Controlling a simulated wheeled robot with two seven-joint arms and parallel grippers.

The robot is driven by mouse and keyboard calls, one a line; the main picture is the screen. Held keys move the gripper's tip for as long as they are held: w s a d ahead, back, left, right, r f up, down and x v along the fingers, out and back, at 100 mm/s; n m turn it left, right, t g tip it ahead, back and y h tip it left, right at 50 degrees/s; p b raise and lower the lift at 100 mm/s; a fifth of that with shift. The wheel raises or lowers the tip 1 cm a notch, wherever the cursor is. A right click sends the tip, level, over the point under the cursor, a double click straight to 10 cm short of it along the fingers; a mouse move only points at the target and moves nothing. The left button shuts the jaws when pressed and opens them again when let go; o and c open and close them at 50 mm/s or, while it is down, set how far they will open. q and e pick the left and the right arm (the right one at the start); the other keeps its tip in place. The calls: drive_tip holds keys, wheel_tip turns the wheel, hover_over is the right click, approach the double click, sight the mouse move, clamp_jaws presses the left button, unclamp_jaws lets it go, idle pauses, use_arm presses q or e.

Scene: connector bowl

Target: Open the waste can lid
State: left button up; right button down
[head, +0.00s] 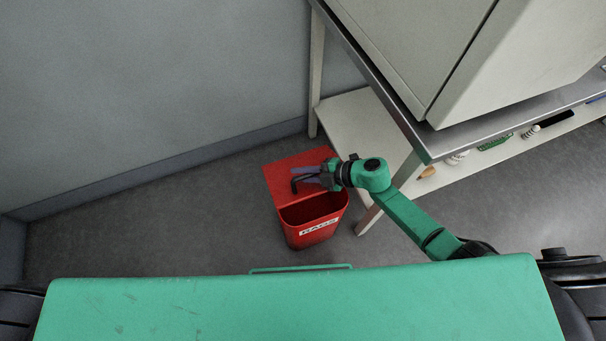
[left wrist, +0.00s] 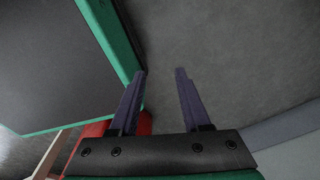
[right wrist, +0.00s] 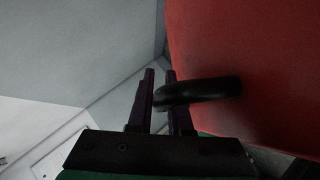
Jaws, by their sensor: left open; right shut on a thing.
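The red waste can (head: 307,232) stands on the floor near the wall, with a white label on its front. Its red lid (head: 283,181) is tilted up at the back, and the dark opening shows in front of it. My right gripper (head: 308,178) is at the lid, shut on the black lid handle (right wrist: 205,90). In the right wrist view the lid (right wrist: 265,60) fills the right side, and the handle passes between the fingers. My left gripper (left wrist: 160,73) is open and empty above the floor, outside the head view.
A metal-topped table (head: 375,75) with a large pale cabinet (head: 440,50) stands right of the can. A lower shelf (head: 355,125) holds small items. The grey wall (head: 150,80) is behind. The floor left of the can is clear.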

use_arm(q)
drive_tip(key=shift+r+p, duration=0.6)
drive_tip(key=shift+r, duration=0.4)
